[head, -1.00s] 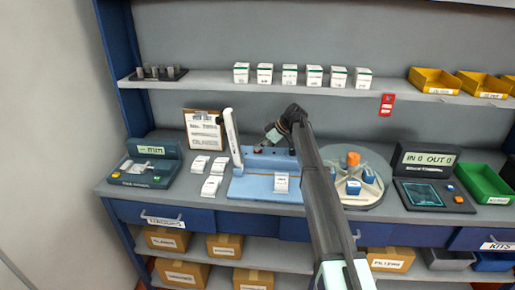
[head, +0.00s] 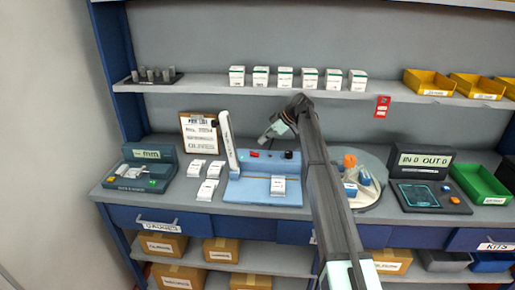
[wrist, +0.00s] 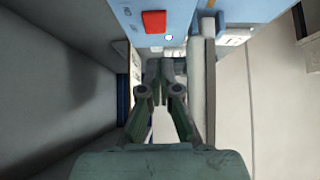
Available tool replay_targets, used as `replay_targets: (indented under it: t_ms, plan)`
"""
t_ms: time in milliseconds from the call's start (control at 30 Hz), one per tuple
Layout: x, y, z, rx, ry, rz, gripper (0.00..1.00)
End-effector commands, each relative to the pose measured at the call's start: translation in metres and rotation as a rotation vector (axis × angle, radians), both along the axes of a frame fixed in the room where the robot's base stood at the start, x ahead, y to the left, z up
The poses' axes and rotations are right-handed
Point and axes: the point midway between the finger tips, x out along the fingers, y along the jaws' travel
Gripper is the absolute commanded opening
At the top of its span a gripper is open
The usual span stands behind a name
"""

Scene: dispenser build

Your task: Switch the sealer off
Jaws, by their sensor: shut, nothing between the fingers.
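The sealer is a light blue unit (head: 262,193) on the bench with a raised white lever arm (head: 228,143) at its left. Its red switch (head: 254,155) shows on the back housing, beside a black knob (head: 288,155). The red switch also shows at the top of the wrist view (wrist: 154,22), with small lettering beside it and a small whitish dot (wrist: 168,37) near it. My gripper (head: 266,139) is shut and empty, above the back of the sealer near the switch. In the wrist view its fingers (wrist: 160,68) appear just below the switch, apart from it.
A shelf (head: 200,86) with white boxes runs above.

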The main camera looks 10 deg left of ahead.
Motion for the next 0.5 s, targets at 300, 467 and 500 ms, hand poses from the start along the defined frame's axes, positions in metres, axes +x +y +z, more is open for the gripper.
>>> replay_targets:
  t_ms: [300, 467, 500]
  plan:
    - [0.001, -0.048, 0.03, 0.0, -0.002, -0.001, 0.0]
    - [0.0, -0.058, 0.038, 0.0, -0.001, 0.001, 0.0]
    - [0.0, -0.059, 0.039, 0.0, -0.001, 0.001, 0.0]
